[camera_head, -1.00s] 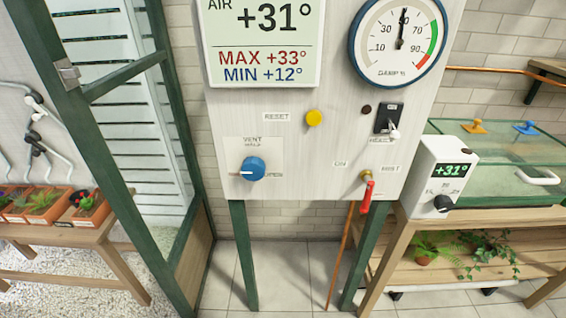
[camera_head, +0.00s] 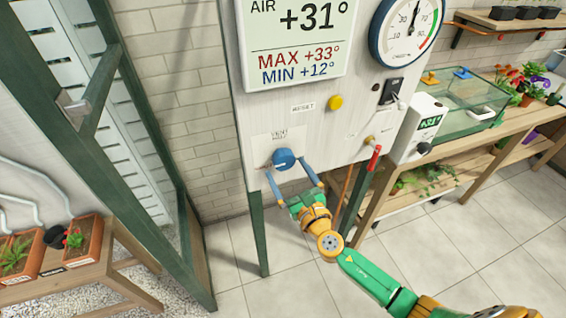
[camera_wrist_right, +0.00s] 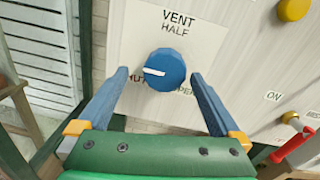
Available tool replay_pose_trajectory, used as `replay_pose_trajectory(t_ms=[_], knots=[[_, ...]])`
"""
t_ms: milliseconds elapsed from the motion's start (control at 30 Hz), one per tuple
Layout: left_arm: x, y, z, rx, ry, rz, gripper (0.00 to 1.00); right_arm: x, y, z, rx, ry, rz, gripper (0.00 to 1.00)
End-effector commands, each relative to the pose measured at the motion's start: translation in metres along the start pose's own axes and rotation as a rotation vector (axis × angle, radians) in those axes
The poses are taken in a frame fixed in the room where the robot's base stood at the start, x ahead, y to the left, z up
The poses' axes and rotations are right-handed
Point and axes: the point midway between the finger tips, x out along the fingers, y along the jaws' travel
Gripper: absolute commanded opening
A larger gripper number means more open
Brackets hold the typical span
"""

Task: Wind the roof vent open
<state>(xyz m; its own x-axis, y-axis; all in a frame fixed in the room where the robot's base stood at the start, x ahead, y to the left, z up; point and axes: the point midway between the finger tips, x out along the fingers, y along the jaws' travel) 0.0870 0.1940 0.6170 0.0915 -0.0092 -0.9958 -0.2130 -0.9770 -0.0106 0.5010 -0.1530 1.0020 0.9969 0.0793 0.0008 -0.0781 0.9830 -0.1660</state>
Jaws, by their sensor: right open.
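The blue vent knob (camera_head: 284,159) is on the white control board, on a label reading VENT and HALF. In the right wrist view the knob (camera_wrist_right: 164,70) has a white pointer line directed left, toward the partly hidden SHUT mark; the OPEN mark is at its lower right. My right gripper (camera_head: 293,180) is open, its blue fingers pointing up at the board. In the right wrist view the fingers (camera_wrist_right: 158,74) stand to the left and right of the knob, with clear gaps on both sides. My left gripper is not in view.
A yellow reset button (camera_head: 335,103) is right of and above the knob. A red-handled lever (camera_head: 374,158) hangs near the board's lower right. A green-framed door (camera_head: 110,150) stands left. A glass propagator (camera_head: 465,95) is on the bench at right.

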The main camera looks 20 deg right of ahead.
Motion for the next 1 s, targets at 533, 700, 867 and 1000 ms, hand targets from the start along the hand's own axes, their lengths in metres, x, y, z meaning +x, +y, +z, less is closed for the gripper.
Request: replay_pose_trajectory(t_ms=[533, 700, 867, 1000], knots=[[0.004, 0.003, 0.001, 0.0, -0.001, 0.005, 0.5, 0.033, 0.001, -0.001, 0.003, 0.002, 0.002, 0.78], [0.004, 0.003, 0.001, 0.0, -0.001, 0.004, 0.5, 0.033, 0.001, -0.001, 0.003, 0.003, 0.002, 0.33], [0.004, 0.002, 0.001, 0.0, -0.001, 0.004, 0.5, 0.033, 0.001, -0.001, 0.005, 0.003, 0.002, 0.18], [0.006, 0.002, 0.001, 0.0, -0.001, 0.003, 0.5, 0.033, 0.001, -0.002, 0.028, 0.002, 0.001, 0.18]])
